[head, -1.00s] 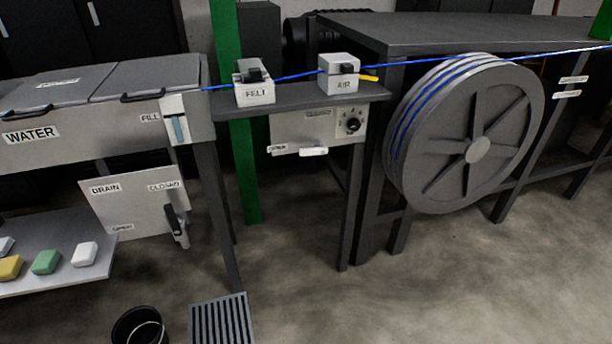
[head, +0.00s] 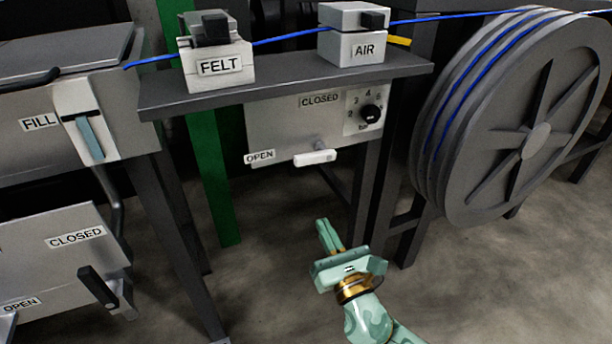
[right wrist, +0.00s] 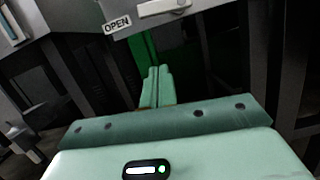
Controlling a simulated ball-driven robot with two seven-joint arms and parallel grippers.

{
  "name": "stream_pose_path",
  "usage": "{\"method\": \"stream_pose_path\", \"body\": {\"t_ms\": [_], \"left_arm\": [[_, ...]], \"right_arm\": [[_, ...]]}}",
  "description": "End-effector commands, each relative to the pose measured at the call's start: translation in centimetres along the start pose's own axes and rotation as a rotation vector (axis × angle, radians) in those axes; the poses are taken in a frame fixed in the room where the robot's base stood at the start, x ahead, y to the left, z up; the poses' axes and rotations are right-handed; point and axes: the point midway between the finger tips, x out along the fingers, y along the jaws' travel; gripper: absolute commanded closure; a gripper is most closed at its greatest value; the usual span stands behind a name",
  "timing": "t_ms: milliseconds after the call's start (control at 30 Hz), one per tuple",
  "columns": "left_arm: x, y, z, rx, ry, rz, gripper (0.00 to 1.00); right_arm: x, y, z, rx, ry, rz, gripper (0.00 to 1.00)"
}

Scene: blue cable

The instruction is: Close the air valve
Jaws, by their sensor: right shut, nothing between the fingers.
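The air valve panel (head: 290,125) hangs under the shelf, with CLOSED printed at its upper right and OPEN at its lower left. Its white lever handle (head: 315,158) sticks out along the panel's bottom edge, to the right of OPEN. In the right wrist view the handle (right wrist: 163,8) shows at the top edge, partly cut off. The AIR box (head: 352,46) stands on the shelf above. My right gripper (head: 328,234) is shut and empty, below the handle and apart from it; its fingers (right wrist: 155,85) show together in the right wrist view. My left gripper is not in view.
A black dial (head: 371,114) sits right of the panel. The FELT box (head: 218,62) stands on the shelf (head: 290,81), and a blue cable (head: 283,37) runs through both boxes to the big reel (head: 535,140). Table legs flank the space below; the floor there is clear.

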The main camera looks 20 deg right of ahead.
Motion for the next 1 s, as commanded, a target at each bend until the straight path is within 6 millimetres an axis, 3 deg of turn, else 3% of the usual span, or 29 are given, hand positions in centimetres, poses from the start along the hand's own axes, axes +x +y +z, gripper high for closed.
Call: {"method": "stream_pose_path", "body": {"t_ms": [267, 367, 733, 833, 1000], "left_arm": [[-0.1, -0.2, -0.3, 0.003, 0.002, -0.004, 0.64], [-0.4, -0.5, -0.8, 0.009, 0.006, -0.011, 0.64], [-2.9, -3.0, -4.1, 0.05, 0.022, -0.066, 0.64], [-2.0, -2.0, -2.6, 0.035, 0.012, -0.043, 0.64], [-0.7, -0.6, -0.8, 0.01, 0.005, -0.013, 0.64]], "right_arm": [[0.8, -0.1, -0.2, 0.003, 0.004, -0.002, 1.0], [2.2, -0.1, -0.2, 0.004, 0.002, -0.002, 1.0], [10.2, -0.1, -0.4, 0.005, 0.004, -0.002, 1.0], [10.4, -0.1, 1.5, 0.005, 0.001, -0.001, 1.0], [10.8, -0.1, 3.0, 0.004, 0.002, -0.002, 1.0]]}}
